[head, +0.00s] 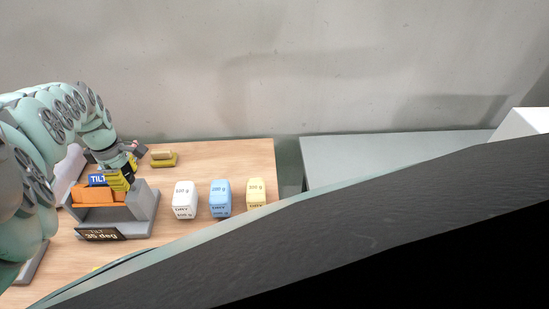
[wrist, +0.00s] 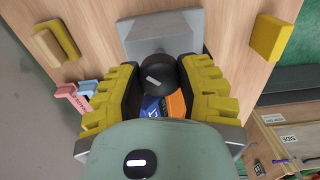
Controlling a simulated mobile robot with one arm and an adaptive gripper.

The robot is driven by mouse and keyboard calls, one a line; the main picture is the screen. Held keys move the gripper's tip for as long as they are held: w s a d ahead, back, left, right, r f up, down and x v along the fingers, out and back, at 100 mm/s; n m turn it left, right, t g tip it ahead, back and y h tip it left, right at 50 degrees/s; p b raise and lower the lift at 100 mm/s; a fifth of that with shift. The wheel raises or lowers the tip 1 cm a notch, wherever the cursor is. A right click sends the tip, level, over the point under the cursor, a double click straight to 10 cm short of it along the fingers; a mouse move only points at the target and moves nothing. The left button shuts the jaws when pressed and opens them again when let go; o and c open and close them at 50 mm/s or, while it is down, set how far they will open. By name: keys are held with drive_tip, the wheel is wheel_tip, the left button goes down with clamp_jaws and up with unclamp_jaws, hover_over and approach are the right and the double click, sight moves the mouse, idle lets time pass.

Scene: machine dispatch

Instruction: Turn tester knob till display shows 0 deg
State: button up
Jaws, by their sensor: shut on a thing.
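The grey tilt tester (head: 140,212) stands at the left of the wooden table, with an orange part (head: 95,194) and a blue TILT label (head: 97,180). Its black display (head: 100,234) reads TILT and what looks like 35 deg. The dark round knob (wrist: 175,75) with a white mark shows in the wrist view, in front of the grey tester body (wrist: 165,32). My gripper (wrist: 168,82) has its yellow fingers shut on the knob, one on each side. In the head view my gripper (head: 118,180) covers the knob.
A white box (head: 184,199), a blue box (head: 220,198) and a yellow box (head: 256,194) stand in a row right of the tester. A yellow block (head: 163,158) lies behind. A grey table (head: 390,158) stands at the right, beyond a gap.

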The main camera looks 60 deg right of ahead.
drive_tip(key=m+b, duration=0.2)
drive_tip(key=m, duration=0.4)
drive_tip(key=shift+w+f+m, duration=0.1)
drive_tip(key=shift+f+m, duration=0.05)
drive_tip(key=shift+m, duration=0.25)
drive_tip(key=m+b, duration=0.1)
drive_tip(key=m, duration=0.2)
drive_tip(key=shift+m+b, duration=0.3)
drive_tip(key=shift+b, duration=0.1)
drive_tip(key=m+b, duration=0.1)
drive_tip(key=m, duration=0.2)
drive_tip(key=shift+m, duration=0.3)
drive_tip(key=m+b, duration=0.2)
drive_tip(key=m, duration=0.1)
drive_tip(key=shift+m, duration=0.3)
drive_tip(key=m+b, duration=0.1)
drive_tip(key=m, duration=0.2)
drive_tip(key=shift+m, duration=0.3)
drive_tip(key=m+b, duration=0.2)
drive_tip(key=m, duration=0.3)
drive_tip(key=shift+m, duration=0.4)
drive_tip(key=shift+b, duration=0.3)
